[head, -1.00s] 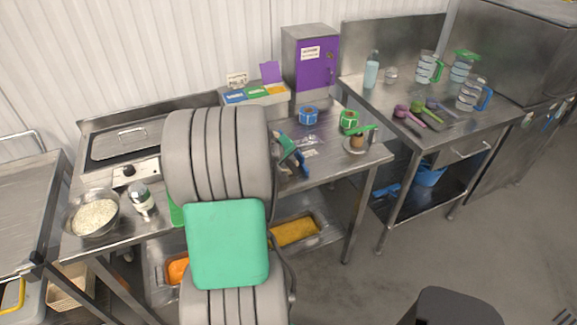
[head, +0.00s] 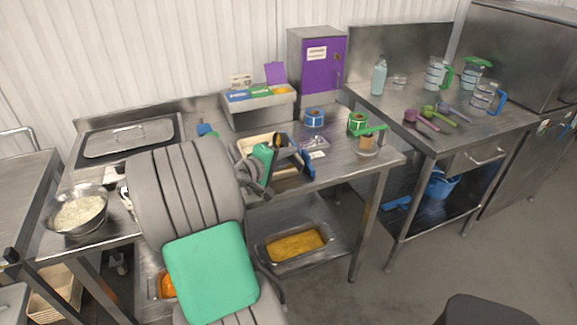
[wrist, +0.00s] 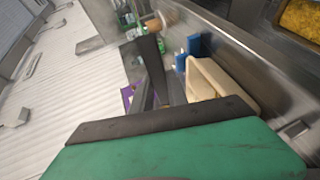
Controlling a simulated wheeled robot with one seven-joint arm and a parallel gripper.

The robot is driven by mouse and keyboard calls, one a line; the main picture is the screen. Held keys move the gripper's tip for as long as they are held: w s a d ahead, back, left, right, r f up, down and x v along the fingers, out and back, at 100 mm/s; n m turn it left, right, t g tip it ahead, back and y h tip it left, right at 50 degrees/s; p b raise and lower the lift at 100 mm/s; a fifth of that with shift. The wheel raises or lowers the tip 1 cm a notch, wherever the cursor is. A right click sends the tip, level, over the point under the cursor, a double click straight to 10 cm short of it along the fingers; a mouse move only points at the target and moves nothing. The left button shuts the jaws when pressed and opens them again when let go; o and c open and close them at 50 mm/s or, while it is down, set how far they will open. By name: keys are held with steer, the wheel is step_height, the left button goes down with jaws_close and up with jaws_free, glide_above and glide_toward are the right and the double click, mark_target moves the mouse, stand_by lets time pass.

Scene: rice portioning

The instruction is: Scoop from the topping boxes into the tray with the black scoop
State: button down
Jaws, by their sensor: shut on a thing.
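The beige tray (head: 246,146) lies on the middle table, partly hidden by my arm; its edge shows in the wrist view (wrist: 205,82). My gripper (head: 277,143) is over or beside the tray and mostly hidden by my arm. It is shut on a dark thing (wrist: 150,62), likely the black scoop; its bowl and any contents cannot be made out. A grey container (head: 258,106) with blue, green and orange sections stands behind the tray. A metal pan of yellow food (head: 295,243) sits on the lower shelf, with an orange one (head: 167,286) partly hidden to its left.
A bowl of rice (head: 80,212) stands at the left. Blue (head: 315,117) and green (head: 357,123) tape rolls and a wooden-topped item (head: 367,144) are to the right of the tray. A purple-doored cabinet (head: 318,62) stands behind. The right table holds jugs and coloured scoops.

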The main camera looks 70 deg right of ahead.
steer(key=h+b, duration=0.1)
steer(key=b, duration=0.1)
steer(key=n+g+h+b, duration=0.1)
steer(key=b, duration=0.1)
steer(key=h+b, duration=0.1)
steer(key=b, duration=0.2)
steer(key=shift+w+a+n+g+h, duration=0.3)
steer(key=shift+a+h, duration=0.1)
stand_by(0.5)
step_height(320, 180, up, 8)
steer(key=m+t+y+p, duration=0.4)
steer(key=y+p, duration=0.9)
steer(key=p, duration=1)
steer(key=t, duration=0.3)
steer(key=shift+t+p, duration=0.35)
steer(key=shift+t, duration=0.05)
